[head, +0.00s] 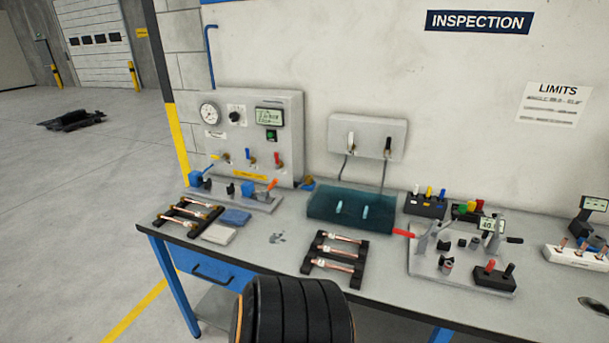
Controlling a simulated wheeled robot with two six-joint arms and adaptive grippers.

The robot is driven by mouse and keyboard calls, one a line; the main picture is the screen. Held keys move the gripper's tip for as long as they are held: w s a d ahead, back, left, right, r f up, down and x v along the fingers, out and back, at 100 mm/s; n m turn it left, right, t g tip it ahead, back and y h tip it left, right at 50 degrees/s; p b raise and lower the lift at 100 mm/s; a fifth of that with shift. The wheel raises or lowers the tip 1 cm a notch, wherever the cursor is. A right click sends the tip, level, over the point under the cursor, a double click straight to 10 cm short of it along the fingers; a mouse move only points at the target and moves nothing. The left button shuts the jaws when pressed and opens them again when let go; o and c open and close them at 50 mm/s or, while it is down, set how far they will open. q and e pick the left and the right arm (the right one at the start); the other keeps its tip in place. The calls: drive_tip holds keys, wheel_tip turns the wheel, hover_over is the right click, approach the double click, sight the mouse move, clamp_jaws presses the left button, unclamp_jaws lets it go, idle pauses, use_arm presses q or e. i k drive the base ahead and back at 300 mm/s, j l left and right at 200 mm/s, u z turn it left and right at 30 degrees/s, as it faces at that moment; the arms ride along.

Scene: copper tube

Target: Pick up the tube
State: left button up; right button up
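Several copper tubes with pale metal fittings lie on black racks on the bench. One group, with a front tube (181,220), lies on the left rack (165,218) at the bench's left end. Another group, with a middle tube (338,252), lies on the middle rack (317,249) near the front edge. I cannot tell which tube the task means. Neither of my grippers shows in the head view. A black ribbed part, probably of my own body, fills the bottom centre in front of the bench.
The bench (400,316) carries a gauge panel (225,115), a dark teal tray (322,210), a fixture plate with clamps (425,262) and a white block (570,257) at right. Cloths (218,234) lie beside the left rack.

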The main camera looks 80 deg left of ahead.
sight(173, 207)
drive_tip(key=k+j, duration=0.3)
drive_tip(key=k+j+u, duration=0.15)
drive_tip(key=j, duration=0.3)
drive_tip(key=k+j, duration=0.4)
drive_tip(key=l+u, duration=0.05)
